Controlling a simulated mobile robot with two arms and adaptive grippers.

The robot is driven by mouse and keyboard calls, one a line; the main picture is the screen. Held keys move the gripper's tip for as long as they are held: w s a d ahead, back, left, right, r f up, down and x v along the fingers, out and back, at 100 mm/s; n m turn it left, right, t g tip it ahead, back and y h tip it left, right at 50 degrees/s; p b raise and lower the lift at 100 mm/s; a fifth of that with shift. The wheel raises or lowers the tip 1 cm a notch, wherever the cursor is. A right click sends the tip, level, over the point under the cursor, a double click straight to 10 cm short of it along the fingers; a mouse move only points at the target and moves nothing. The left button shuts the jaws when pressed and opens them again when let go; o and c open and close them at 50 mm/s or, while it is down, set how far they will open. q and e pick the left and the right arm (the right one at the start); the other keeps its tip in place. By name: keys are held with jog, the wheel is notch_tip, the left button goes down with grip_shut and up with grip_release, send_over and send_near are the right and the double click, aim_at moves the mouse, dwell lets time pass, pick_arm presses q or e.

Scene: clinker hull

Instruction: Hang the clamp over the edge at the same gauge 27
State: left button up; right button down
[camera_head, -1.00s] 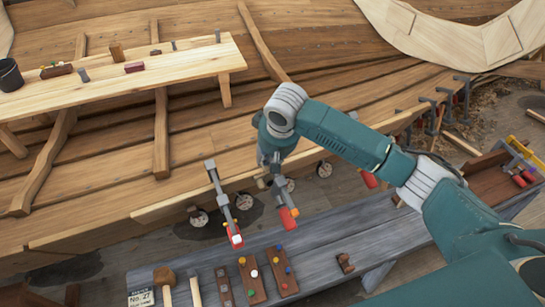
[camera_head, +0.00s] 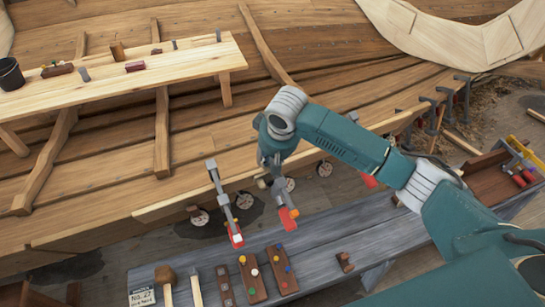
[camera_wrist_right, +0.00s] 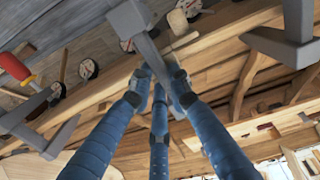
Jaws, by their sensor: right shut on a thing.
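My right gripper (camera_head: 272,168) is shut on a clamp (camera_head: 288,216) with a grey bar and a red and orange handle. The clamp hangs handle-down beside the hull's lower plank edge. In the right wrist view, the blue fingers (camera_wrist_right: 160,85) close around the clamp's grey bar (camera_wrist_right: 148,45). Whether its jaw touches the plank is hidden. A second clamp (camera_head: 222,195) with a red handle hangs on the edge to the left. Round dial gauges (camera_head: 199,217), (camera_head: 244,201), (camera_head: 324,169) sit along the edge; their numbers are too small to read. A card reading No. 27 (camera_head: 141,297) lies on the bench.
Several clamps (camera_head: 440,105) hang on the edge to the right. A wooden plank table (camera_head: 180,65) stands at the upper left.

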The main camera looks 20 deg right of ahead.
jog(key=c, duration=1.6)
grip_release()
jog(key=shift+o, duration=0.2)
jog(key=shift+s+f, duration=0.1)
jog(key=shift+s, duration=0.1)
jog(key=shift+r, duration=0.2)
jog(key=s+r, duration=0.1)
jog(key=s, duration=1.1)
jog(key=shift+d, duration=0.2)
jog(key=shift+s, duration=0.1)
